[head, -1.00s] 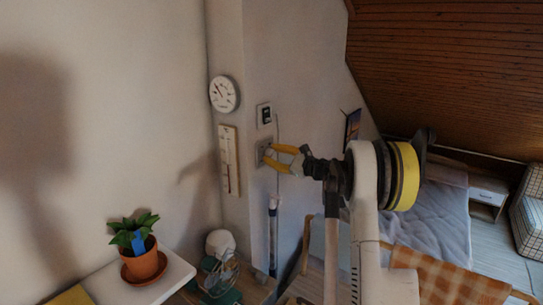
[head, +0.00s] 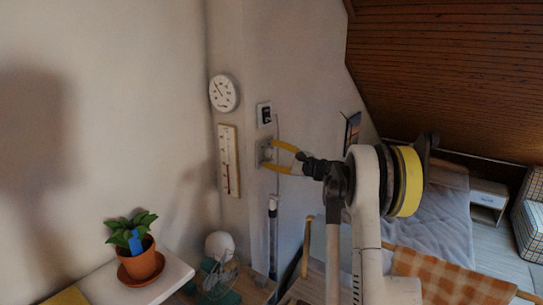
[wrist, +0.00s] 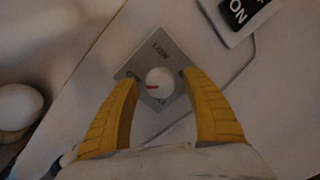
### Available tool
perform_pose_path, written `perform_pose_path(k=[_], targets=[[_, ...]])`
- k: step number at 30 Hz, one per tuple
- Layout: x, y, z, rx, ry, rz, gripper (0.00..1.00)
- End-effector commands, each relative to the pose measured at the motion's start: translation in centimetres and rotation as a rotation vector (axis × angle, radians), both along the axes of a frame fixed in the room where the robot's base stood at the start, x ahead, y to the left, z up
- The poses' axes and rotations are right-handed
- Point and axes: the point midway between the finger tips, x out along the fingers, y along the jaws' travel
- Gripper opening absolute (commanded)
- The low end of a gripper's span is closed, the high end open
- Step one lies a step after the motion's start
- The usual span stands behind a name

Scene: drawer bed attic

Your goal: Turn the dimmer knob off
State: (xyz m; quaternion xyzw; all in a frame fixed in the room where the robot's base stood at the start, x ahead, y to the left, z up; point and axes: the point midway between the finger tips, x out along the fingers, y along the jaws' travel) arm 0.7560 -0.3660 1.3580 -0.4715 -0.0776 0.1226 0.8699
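The dimmer is a square grey plate (wrist: 139,66) on the wall with a round white knob (wrist: 159,82). The knob's red mark points left in the wrist view, near a partly legible label starting with "O"; "LOW" is printed above. In the head view the plate (head: 262,153) is small and partly behind the fingertips. My gripper (head: 271,154) has yellow fingers, spread apart. In the wrist view the gripper (wrist: 160,80) has one finger on either side of the knob, with visible gaps and nothing held.
A black-and-white switch labelled "ON" (wrist: 238,12) is above right of the dimmer; a cable runs near it. A round dial (head: 223,93) and a thermometer (head: 229,160) hang left. A potted plant (head: 139,262) stands on a white shelf (head: 175,275). A rounded white object (wrist: 17,106) shows left.

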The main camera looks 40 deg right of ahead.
Motion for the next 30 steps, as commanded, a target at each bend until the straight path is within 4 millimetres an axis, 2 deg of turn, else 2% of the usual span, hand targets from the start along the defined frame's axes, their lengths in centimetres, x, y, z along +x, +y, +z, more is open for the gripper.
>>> perform_pose_path(k=[4,7,15,21,25,30], targets=[[-0.3,-0.1,0.0,0.000,0.000,-0.001,0.56],[-1.3,-0.5,0.0,0.001,0.001,-0.002,0.56],[-6.9,-2.2,-0.1,0.000,0.000,-0.004,0.56],[-10.3,-3.1,-0.2,0.000,0.000,-0.001,0.56],[-11.3,-3.4,-0.2,0.000,0.001,-0.001,0.56],[-11.5,-3.4,-0.2,0.000,0.000,0.000,0.56]])
